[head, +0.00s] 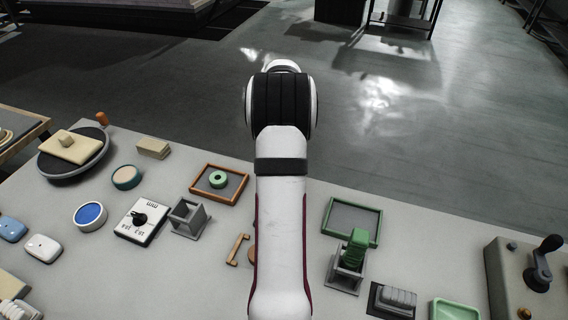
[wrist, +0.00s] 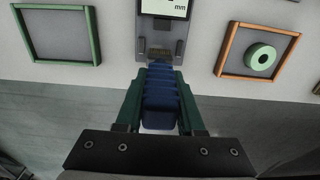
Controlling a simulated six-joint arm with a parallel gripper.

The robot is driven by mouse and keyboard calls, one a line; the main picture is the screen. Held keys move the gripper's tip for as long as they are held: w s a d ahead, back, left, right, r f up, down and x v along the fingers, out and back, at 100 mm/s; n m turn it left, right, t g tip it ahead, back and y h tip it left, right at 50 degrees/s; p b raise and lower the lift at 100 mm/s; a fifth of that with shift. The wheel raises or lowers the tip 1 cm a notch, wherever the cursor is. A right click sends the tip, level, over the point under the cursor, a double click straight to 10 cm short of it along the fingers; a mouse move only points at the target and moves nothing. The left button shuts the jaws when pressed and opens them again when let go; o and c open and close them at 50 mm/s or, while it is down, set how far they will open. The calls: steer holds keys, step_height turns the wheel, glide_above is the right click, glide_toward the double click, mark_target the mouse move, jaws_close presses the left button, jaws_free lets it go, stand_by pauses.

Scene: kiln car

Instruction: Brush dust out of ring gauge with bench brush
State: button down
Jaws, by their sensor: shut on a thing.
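In the wrist view my gripper (wrist: 162,72) is shut on a blue ribbed piece (wrist: 162,98), which sits between its dark green fingers. The piece may be the bench brush's handle; I see no bristles. A thick pale green ring (wrist: 250,62), likely the ring gauge, lies in an orange-framed tray (wrist: 226,48) to the right, apart from my gripper. The ring also shows in the head view (head: 211,182), left of my arm. No dust can be made out on it. My arm hides the gripper and the held piece in the head view.
A grey instrument with an "mm" display (wrist: 160,42) lies just beyond the blue piece; contact cannot be told. An empty green-framed tray (wrist: 92,35) is at left. In the head view, an empty grey holder (head: 188,218) and a grey stand with a green ribbed block (head: 355,250) flank my arm.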

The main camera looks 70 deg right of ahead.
steer(key=shift+a, duration=0.1)
steer(key=shift+a, duration=0.55)
steer(key=shift+a+f, duration=0.1)
stand_by(0.3)
steer(key=shift+a, duration=0.55)
steer(key=shift+d, duration=0.15)
steer(key=shift+d, duration=0.6)
steer(key=shift+r, duration=0.2)
